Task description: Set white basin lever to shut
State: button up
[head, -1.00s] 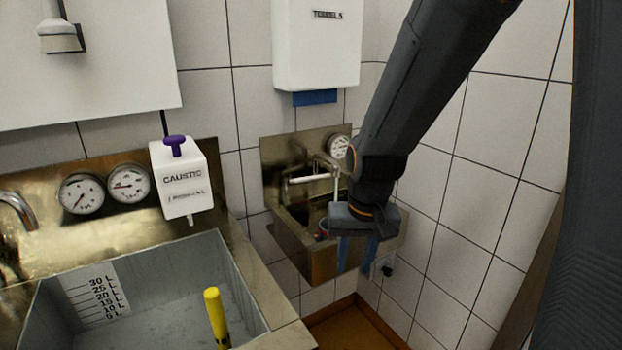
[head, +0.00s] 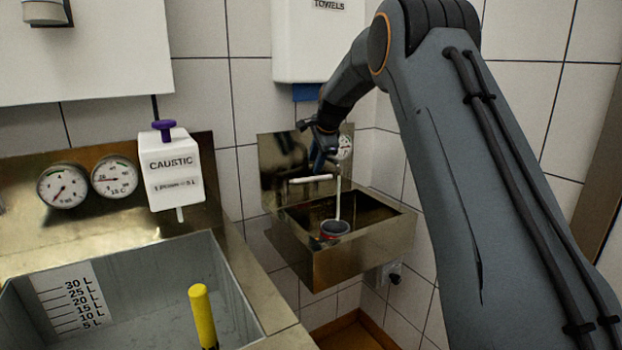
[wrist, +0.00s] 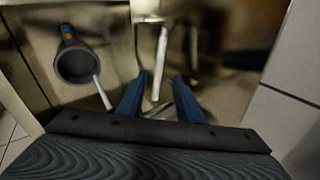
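The white lever (head: 311,179) is a thin bar at the tap of the small steel wall basin (head: 340,262). It points left, roughly level. A pale stream (head: 338,203) falls from the tap area toward a dark cup with a reddish rim (head: 335,229) in the basin. My gripper (head: 324,163) is up at the tap, beside the lever's right end, and hides part of the tap. In the wrist view, my gripper's blue fingers (wrist: 160,82) are apart, with the white lever (wrist: 162,50) running between them. I cannot tell whether they touch it. The cup (wrist: 77,65) shows left of them.
A large steel sink (head: 130,290) with a yellow-topped post (head: 203,315) fills the lower left. A caustic dispenser (head: 174,172) and two gauges (head: 62,187) stand behind it. A towel box (head: 318,40) hangs above the basin. A tiled wall is close on the right.

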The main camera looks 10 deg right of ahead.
aim_at(310, 178)
jog(key=p+x, duration=0.1)
jog(key=x, duration=0.6)
jog(key=shift+f, duration=0.15)
grip_shut()
